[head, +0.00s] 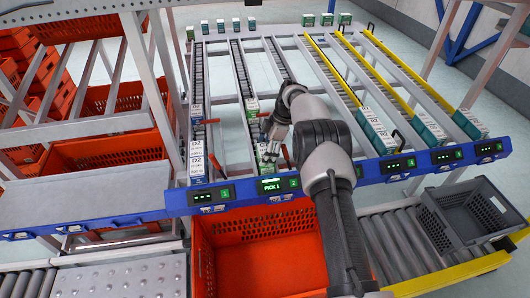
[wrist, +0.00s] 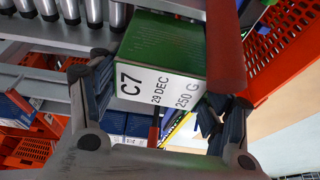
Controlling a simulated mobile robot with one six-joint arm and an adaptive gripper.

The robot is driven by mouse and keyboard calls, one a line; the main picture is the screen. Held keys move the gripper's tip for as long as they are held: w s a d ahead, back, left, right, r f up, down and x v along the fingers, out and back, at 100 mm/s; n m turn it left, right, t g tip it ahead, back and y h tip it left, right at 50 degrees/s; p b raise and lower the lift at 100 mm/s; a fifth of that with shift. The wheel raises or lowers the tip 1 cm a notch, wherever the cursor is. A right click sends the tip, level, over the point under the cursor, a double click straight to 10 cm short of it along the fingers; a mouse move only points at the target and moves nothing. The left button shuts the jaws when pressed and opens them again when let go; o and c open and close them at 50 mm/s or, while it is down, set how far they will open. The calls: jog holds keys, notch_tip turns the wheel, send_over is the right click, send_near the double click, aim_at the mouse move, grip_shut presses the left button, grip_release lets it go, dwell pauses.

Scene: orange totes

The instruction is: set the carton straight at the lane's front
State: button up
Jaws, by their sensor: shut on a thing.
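In the wrist view the carton (wrist: 165,45) is green with a white face reading C7, 29 DEC and 250 G. It sits between the two fingers of my gripper (wrist: 160,88), which is shut on it, and it appears tilted in this view. In the head view my gripper (head: 268,138) is over the front of a roller lane beside the lit PICK 1 display (head: 279,185). The carton (head: 264,160) shows there partly, green and white, below the gripper. My fingers and arm hide part of it.
Blue-and-white cartons (head: 197,158) stand in the lane to the left. Teal-and-white cartons (head: 377,130) stand in lanes to the right. Red dividers (head: 286,155) flank the lane's front. An orange tote (head: 255,255) is below the blue front rail (head: 235,193); a grey crate (head: 470,212) is at right.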

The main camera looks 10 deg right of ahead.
jog(key=o, duration=1.3)
jog(key=shift+r, duration=0.1)
jog(key=v, duration=1.2)
